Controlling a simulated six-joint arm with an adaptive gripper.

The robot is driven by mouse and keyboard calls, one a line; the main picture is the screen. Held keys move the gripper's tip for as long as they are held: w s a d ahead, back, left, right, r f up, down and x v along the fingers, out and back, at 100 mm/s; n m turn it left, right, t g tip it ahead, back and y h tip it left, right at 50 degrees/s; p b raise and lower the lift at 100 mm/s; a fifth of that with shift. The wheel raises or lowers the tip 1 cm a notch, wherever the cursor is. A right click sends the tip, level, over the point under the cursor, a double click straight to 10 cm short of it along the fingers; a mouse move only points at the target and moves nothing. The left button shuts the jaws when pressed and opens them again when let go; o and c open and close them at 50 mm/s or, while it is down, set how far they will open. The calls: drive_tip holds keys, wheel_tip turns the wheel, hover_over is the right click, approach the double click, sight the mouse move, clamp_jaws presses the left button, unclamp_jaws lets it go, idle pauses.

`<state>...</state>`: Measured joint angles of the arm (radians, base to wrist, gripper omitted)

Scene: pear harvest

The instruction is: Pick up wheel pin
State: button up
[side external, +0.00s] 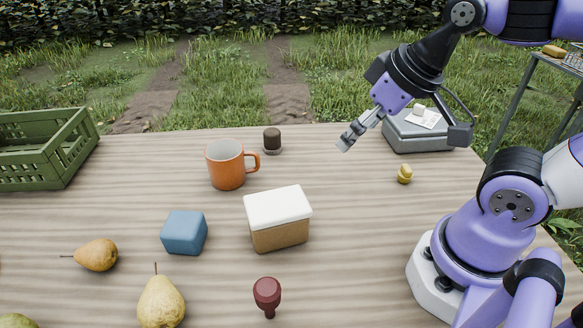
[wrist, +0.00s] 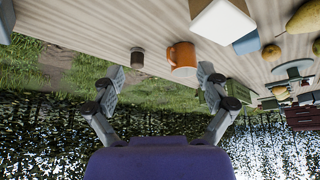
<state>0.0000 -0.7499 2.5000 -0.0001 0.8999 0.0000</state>
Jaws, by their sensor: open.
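No part is plainly marked as the wheel pin, and I cannot tell which small object it is. A maroon knob-headed piece with a narrow stem (side external: 267,293) is at the front of the table. A small yellow piece (side external: 405,174) lies at the right, near my base. A dark cylinder with a paler base (side external: 272,140) stands near the far edge; it also shows in the wrist view (wrist: 137,58). My gripper (side external: 346,143) is open and empty above the far part of the table, right of the dark cylinder. In the wrist view its fingers (wrist: 161,75) are spread.
An orange mug (side external: 226,165), a white-topped tan box (side external: 277,222) and a blue block (side external: 184,233) stand mid-table. Pears (side external: 161,303) lie front left. A green crate (side external: 45,150) is at left, a grey scale-like device (side external: 425,132) at far right.

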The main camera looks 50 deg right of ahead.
idle(0.3)
drive_tip(key=g, duration=0.6)
hover_over(267, 287)
drive_tip(key=shift+m, duration=0.3)
drive_tip(key=f, duration=0.4)
drive_tip(key=shift+s+f, duration=0.1)
drive_tip(key=shift+s, duration=0.25)
wheel_tip(267, 287, down, 4)
drive_tip(key=shift+r, duration=0.1)
drive_tip(key=f, duration=0.6)
drive_tip(key=shift+w+f, duration=0.15)
drive_tip(key=shift+w, duration=0.25)
clamp_jaws()
